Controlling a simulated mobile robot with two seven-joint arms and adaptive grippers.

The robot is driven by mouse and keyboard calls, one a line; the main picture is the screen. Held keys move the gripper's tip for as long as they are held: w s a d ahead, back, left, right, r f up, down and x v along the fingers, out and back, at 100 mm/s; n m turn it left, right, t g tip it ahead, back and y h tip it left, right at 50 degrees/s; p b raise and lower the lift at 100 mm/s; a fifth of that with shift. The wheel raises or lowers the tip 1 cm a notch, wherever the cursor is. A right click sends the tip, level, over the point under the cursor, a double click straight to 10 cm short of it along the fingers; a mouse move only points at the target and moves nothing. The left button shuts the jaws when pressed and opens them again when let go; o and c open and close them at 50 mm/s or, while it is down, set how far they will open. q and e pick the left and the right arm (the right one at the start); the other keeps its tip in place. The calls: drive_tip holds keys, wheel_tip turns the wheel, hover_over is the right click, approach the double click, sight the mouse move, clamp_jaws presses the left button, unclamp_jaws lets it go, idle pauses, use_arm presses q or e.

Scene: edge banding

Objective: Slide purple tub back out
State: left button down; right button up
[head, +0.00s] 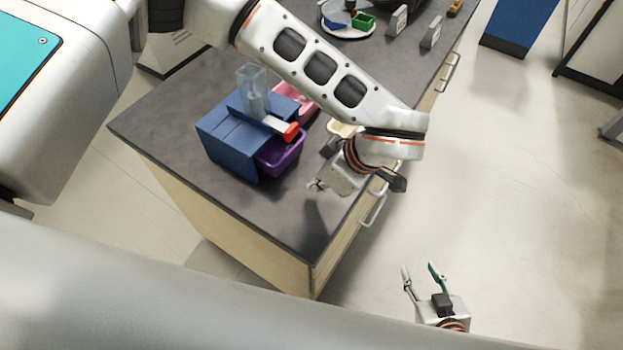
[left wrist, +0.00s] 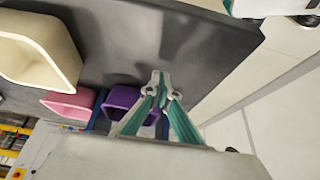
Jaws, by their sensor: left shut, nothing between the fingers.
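The purple tub (head: 283,157) sits partly under the blue box-shaped unit (head: 232,147) on the dark worktop, with its near part sticking out. A red-tipped piece on the unit lies above it. My left gripper (head: 315,185) is shut and empty, low over the worktop just to the right of the tub and apart from it in the head view. In the left wrist view the purple tub (left wrist: 118,101) shows beside the shut green fingers (left wrist: 160,76), which partly cover it. My right gripper (head: 420,268) is open and empty, beyond the worktop at the lower right.
A pink tub (head: 296,101) sits behind the purple one, and a cream tub (head: 340,128) is partly hidden by my left arm. A clear upright container (head: 252,88) stands on the unit. The worktop (head: 290,220) is bare towards its front corner. Drawer handles line its right side.

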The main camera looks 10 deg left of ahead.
use_arm(q)
drive_tip(key=shift+s+d+b, duration=0.2)
drive_tip(key=shift+s+d, duration=0.15)
drive_tip(key=shift+d, duration=0.55)
drive_tip(key=shift+s+d+b, duration=0.2)
drive_tip(key=shift+s+d, duration=0.1)
drive_tip(key=shift+d, duration=0.55)
drive_tip(key=shift+r, duration=0.2)
drive_tip(key=shift+w+a+r+p, duration=0.1)
drive_tip(key=shift+a+r+p, duration=0.1)
drive_tip(key=shift+r+p, duration=0.45)
drive_tip(key=shift+w+a+r+p, duration=0.1)
drive_tip(key=shift+a+r+p, duration=0.15)
drive_tip(key=shift+r, duration=0.65)
drive_tip(key=shift+a+r+p, duration=0.15)
drive_tip(key=shift+r+p, duration=0.4)
drive_tip(key=shift+r, duration=0.25)
